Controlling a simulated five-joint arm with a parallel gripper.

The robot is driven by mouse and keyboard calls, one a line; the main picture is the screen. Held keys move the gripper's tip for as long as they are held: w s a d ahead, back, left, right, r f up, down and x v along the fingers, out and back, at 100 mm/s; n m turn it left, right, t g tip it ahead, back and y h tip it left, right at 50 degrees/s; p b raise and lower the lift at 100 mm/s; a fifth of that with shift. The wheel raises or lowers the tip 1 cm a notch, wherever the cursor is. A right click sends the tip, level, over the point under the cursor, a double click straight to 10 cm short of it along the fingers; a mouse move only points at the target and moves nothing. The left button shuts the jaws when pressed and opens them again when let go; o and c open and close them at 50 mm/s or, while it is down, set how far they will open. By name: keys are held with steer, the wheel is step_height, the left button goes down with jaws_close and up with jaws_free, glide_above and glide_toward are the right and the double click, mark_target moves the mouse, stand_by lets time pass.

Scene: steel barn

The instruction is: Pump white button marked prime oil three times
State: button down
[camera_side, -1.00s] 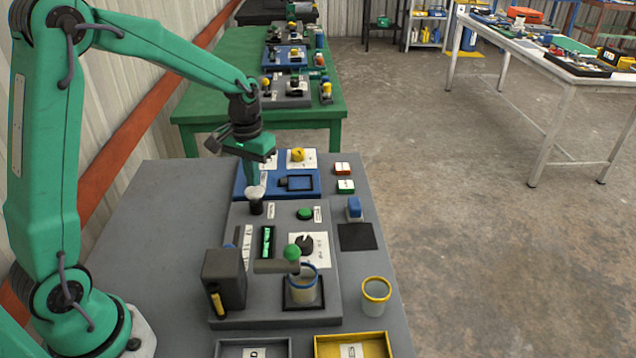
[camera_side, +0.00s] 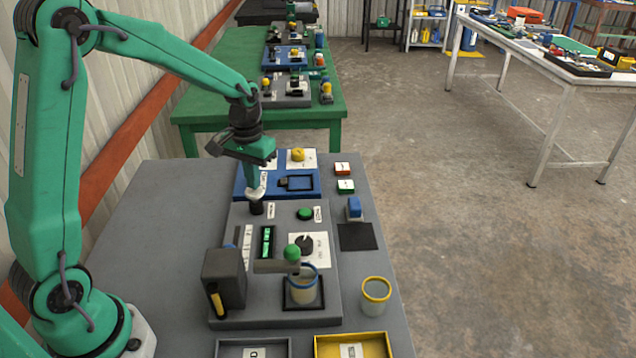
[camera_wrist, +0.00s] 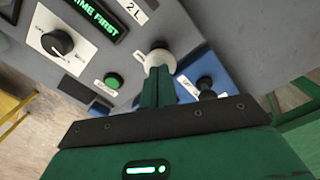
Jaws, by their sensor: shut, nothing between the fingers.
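The white round button (camera_side: 256,194) sits on a black collar at the far left of the grey panel (camera_side: 232,213) in the side view. It also shows in the wrist view (camera_wrist: 160,57), just past my fingertips. My gripper (camera_side: 253,183) points down from above, with its shut fingers at the button's top. In the wrist view my green fingers (camera_wrist: 158,78) are together and appear to touch the button's near edge. Nothing is held between them. The dark display (camera_wrist: 93,15) shows green text ending in "ME FIRST". The button's own label cannot be read.
A green button (camera_side: 305,213) and a black dial (camera_side: 304,244) are right of the white button. A green-knobbed lever (camera_side: 292,252) stands over a blue-rimmed cup (camera_side: 303,285). A blue panel (camera_side: 250,185) lies behind. A yellow-rimmed cup (camera_side: 375,296) stands at the front right.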

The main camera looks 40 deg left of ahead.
steer(key=shift+f, duration=1.05)
stand_by(0.4)
steer(key=shift+r, duration=3.75)
steer(key=shift+s+d+r, duration=0.15)
steer(key=shift+s+r, duration=0.15)
steer(key=shift+r, duration=0.15)
steer(key=s+d+r+m+t, duration=0.1)
steer(key=s+d+r+t, duration=0.1)
steer(key=s, duration=0.7)
steer(key=s+d+r+m+t, duration=0.2)
steer(key=s+d+r+t, duration=0.1)
steer(key=s, duration=0.7)
steer(key=shift+d+r+t, duration=0.3)
steer(key=shift+d+r, duration=0.4)
steer(key=shift+r, duration=0.7)
